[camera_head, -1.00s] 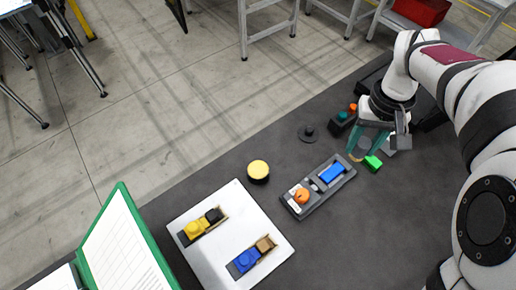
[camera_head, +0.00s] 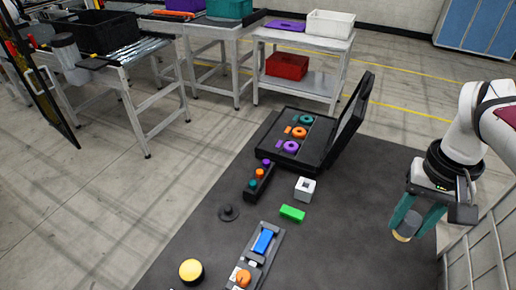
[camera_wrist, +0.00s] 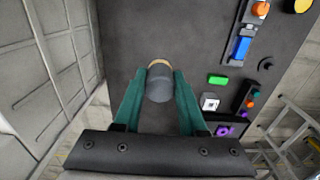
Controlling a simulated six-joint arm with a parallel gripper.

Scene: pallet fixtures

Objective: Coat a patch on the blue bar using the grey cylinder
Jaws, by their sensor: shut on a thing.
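My gripper (camera_head: 408,219) is shut on the grey cylinder (camera_wrist: 158,84), which has a tan end. The cylinder sits between the green fingers, near the right side of the dark mat in the head view. The blue bar (camera_head: 263,241) lies in a grey fixture (camera_head: 249,264), well left of my gripper. The bar also shows at the upper right of the wrist view (camera_wrist: 242,48). No coated patch can be made out on it.
An orange knob (camera_head: 243,278) sits on the fixture. A yellow-topped round pot (camera_head: 190,271), black knob (camera_head: 229,212) and open black case (camera_head: 298,142) stand around. Mat near my gripper is clear.

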